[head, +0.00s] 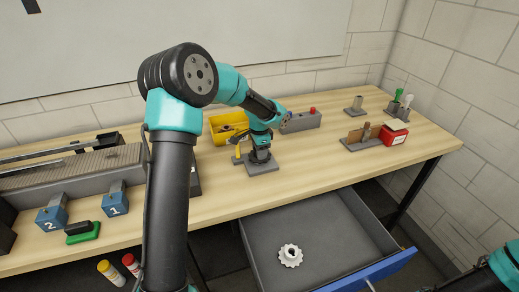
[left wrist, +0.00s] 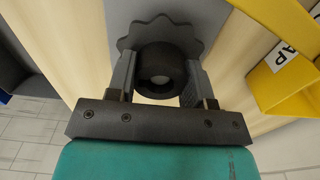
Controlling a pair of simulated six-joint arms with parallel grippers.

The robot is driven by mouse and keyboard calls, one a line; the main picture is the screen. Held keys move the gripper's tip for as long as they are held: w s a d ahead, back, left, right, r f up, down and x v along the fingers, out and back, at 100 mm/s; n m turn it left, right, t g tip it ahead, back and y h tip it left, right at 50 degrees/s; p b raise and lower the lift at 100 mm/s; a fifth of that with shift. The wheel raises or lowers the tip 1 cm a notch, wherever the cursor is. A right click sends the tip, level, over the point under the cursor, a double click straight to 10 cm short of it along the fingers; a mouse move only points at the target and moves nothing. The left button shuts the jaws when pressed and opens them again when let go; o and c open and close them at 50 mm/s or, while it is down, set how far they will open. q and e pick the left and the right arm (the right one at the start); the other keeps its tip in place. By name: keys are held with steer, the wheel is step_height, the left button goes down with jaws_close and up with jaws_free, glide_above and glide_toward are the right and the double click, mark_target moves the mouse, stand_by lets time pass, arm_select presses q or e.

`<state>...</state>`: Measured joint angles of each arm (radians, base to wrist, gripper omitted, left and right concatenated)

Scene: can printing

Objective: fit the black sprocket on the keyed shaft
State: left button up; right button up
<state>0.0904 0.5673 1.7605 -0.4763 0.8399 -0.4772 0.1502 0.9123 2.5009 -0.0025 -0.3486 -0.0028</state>
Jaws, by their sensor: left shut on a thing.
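My left gripper (head: 259,150) is low over a grey base plate (head: 262,168) on the bench. It is shut on the black sprocket (left wrist: 150,52), with one finger on each side of the round hub in the left wrist view. The sprocket's teeth show beyond the hub. A paler round face, which looks like the shaft's end (left wrist: 160,74), shows inside the bore. The rest of the shaft and its key are hidden, and I cannot tell how far down the sprocket sits. My right gripper is out of view.
An open drawer (head: 262,230) below holds a white sprocket (head: 290,256). A grey box with a red button (head: 302,121) stands to the right. The front right bench is clear.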

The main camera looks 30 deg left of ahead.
arm_select(q)
steer(key=shift+f, duration=0.25)
steer(key=o, duration=1)
steer(key=shift+o, duration=0.2)
step_height(320, 180, up, 17)
steer(key=shift+r, duration=0.2)
steer(key=shift+f, duration=0.1)
stand_by(0.6)
step_height(320, 180, down, 16)
steer(key=shift+f, duration=0.1)
stand_by(0.7)
